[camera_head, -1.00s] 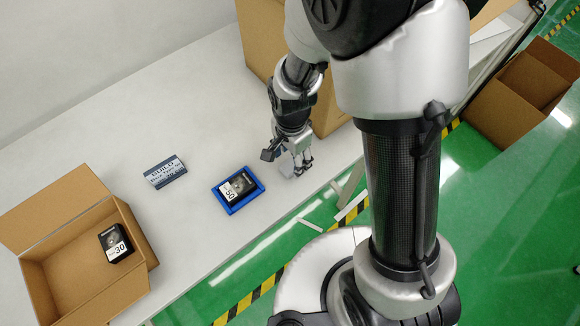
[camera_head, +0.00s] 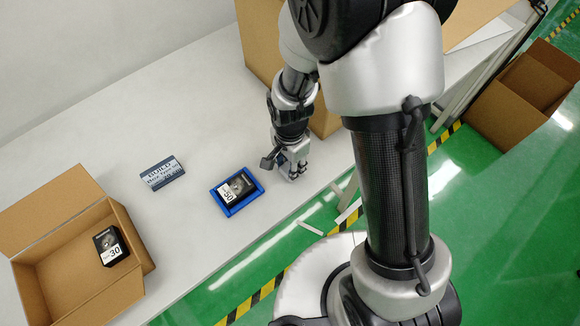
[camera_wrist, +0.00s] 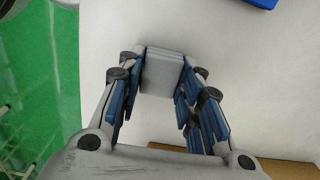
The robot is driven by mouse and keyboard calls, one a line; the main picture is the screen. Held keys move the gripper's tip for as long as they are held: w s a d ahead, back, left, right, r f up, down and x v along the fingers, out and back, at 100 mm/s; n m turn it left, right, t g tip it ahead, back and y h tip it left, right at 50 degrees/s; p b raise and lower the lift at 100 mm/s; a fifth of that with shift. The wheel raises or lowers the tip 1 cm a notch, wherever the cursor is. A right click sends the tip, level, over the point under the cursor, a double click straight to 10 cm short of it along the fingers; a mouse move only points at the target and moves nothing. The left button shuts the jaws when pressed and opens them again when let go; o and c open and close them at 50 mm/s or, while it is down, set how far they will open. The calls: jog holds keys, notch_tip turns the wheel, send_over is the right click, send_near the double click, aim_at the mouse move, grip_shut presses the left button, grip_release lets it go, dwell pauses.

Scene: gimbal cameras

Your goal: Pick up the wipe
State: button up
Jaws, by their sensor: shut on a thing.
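The wipe (camera_wrist: 162,73) looks like a small light grey, layered block in the wrist view. It sits between the fingers of my gripper (camera_wrist: 160,88), which are closed on it from both sides. In the head view my gripper (camera_head: 292,172) is low at the table, right of the blue tray. The fingers mostly hide the wipe there. I cannot tell whether the wipe touches the table.
A blue tray (camera_head: 227,209) holding a black box marked 50 (camera_head: 237,187) is left of my gripper. A dark sign (camera_head: 161,173) and an open carton (camera_head: 125,238) with a black box marked 30 (camera_head: 110,246) are farther left. A carton (camera_head: 262,50) stands behind.

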jog(key=shift+c, duration=0.6)
jog(key=shift+r, duration=0.25)
notch_tip(320, 180, up, 20)
jog(key=p, duration=0.6)
jog(key=shift+f+p, duration=0.2)
jog(key=shift+p, duration=0.2)
